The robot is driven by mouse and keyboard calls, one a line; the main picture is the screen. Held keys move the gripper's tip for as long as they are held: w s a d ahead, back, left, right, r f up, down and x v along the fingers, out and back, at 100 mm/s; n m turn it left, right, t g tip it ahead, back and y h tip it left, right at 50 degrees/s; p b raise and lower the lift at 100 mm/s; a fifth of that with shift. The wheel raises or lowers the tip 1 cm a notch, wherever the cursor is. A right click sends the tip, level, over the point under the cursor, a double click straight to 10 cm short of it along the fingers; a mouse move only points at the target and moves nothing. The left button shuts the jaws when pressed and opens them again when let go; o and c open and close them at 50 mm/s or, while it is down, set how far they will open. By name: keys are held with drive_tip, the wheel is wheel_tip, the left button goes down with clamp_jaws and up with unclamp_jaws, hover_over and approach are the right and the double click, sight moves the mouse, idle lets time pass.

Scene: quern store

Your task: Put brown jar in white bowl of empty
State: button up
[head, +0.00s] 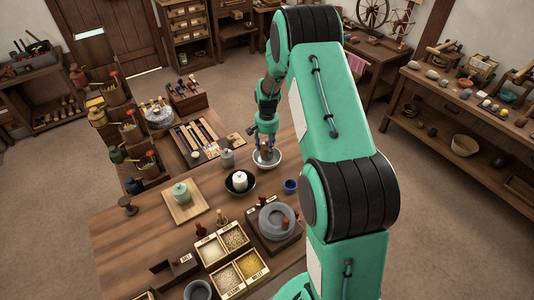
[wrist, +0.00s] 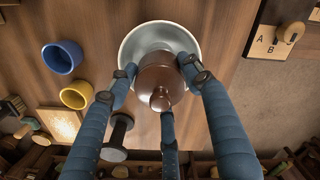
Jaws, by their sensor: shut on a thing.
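The brown jar (wrist: 160,80) is in the grip of my gripper (wrist: 160,88), its knobbed lid facing the wrist camera. My blue fingers close around its sides. The white bowl (wrist: 135,38) lies behind the jar in the wrist view, and the jar covers its lower part. In the head view the white bowl (head: 276,164) is on the table below my gripper (head: 266,145), with the brown jar (head: 266,154) between the fingers over it. Whether the jar touches the bowl's inside cannot be told.
Left of the bowl are a grey jar (head: 227,159) and a white jar (head: 240,181) in a dark bowl (head: 232,190). A blue cup (head: 290,186) stands in front. A green jar (head: 181,193) sits on a board. Grain boxes (head: 234,240) and a quern (head: 275,222) are nearer.

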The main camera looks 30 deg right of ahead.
drive_tip(key=shift+f+b, duration=0.3)
drive_tip(key=shift+f, duration=1.5)
drive_tip(key=shift+f, duration=0.1)
drive_tip(key=o, duration=1.5)
drive_tip(key=shift+c, duration=0.2)
wheel_tip(320, 180, up, 12)
drive_tip(key=shift+r+p, duration=0.1)
drive_tip(key=shift+p, duration=1)
